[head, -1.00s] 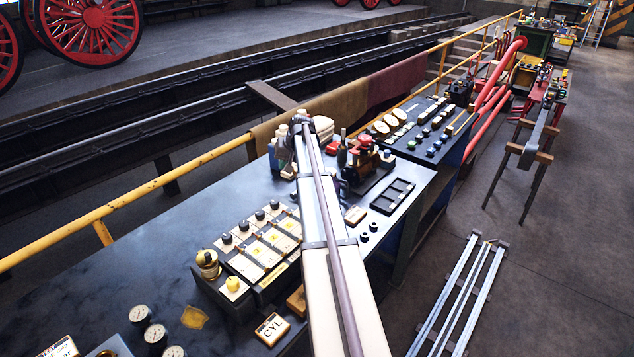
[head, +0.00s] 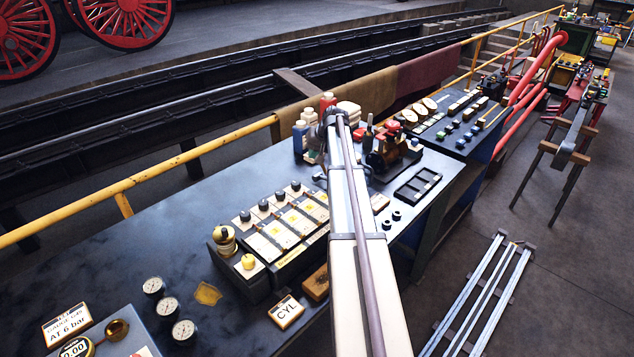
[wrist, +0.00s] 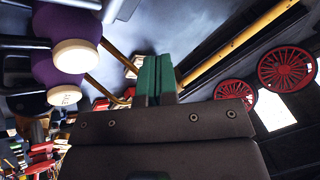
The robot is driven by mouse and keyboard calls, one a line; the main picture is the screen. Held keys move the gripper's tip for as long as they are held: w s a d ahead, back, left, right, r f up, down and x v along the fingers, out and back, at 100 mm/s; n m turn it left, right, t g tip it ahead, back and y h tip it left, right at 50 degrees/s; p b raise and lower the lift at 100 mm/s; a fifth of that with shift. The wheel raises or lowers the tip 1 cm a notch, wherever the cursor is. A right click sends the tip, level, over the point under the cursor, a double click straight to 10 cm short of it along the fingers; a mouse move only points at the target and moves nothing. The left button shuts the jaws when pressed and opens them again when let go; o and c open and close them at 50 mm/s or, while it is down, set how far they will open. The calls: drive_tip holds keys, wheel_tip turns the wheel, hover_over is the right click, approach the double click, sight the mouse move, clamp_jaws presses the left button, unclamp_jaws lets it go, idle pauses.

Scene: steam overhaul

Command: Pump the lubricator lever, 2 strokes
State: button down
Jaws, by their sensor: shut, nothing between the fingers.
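I cannot make out the lubricator lever for certain in either view. A dark box (head: 262,284) with pale plates, several black knobs and a yellow knob (head: 249,262) stands on the bench in the head view. A small red and brass machine (head: 390,150) stands farther back, right of my arm. I cannot tell which of these carries the lever. My gripper (wrist: 157,62) shows green fingers pressed together in the wrist view, with nothing between them. In the head view my gripper is hidden at the far end of my arm, near the bottles.
Purple bottles with white caps (wrist: 76,56) are close beside my gripper in the wrist view. White-capped bottles (head: 301,135) stand left of my arm's far end. A CYL card (head: 287,311), gauges (head: 168,307) and a black tray (head: 418,186) lie on the bench. A yellow rail (head: 190,170) runs behind.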

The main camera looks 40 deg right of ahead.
drive_tip(key=shift+s+f+b, duration=0.3)
drive_tip(key=shift+f+b, duration=0.4)
drive_tip(key=shift+f, duration=0.25)
drive_tip(key=shift+s+f+b, duration=0.3)
drive_tip(key=shift+f+b, duration=0.35)
drive_tip(key=shift+f, duration=0.3)
drive_tip(key=shift+f, duration=0.1)
idle(0.3)
drive_tip(key=shift+s+f+b, duration=0.1)
drive_tip(key=shift+f+b, duration=0.2)
drive_tip(key=shift+b, duration=0.05)
drive_tip(key=shift+d+f, duration=0.1)
drive_tip(key=shift+f, duration=0.05)
idle(0.4)
